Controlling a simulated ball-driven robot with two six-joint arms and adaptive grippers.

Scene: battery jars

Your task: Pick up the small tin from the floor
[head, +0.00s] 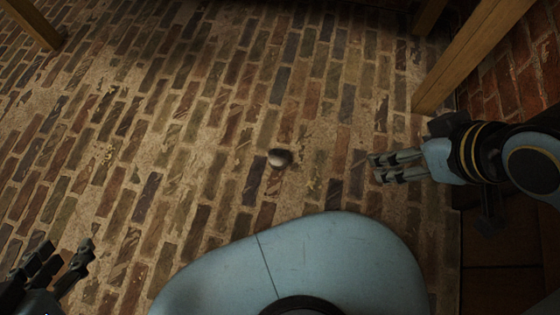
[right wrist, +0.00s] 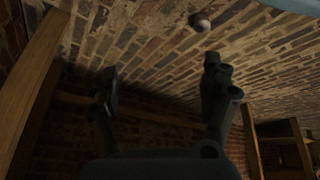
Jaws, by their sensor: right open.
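The small tin (head: 279,158) lies on the brick floor in the middle of the head view, just beyond my blue base. It looks pale and round on one side and dark on the other. It also shows in the right wrist view (right wrist: 200,22) near the top, apart from the fingers. My right gripper (head: 374,168) is to the right of the tin, with a clear gap between them. It is open and empty, its fingers spread in the right wrist view (right wrist: 160,82). My left gripper (head: 70,262) is at the lower left corner, far from the tin, its fingers apart.
A wooden leg (head: 470,52) stands at the upper right, close to my right arm, with a brick wall (head: 508,85) behind it. Another wooden leg (head: 32,22) is at the upper left. The brick floor (head: 180,130) around the tin is clear.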

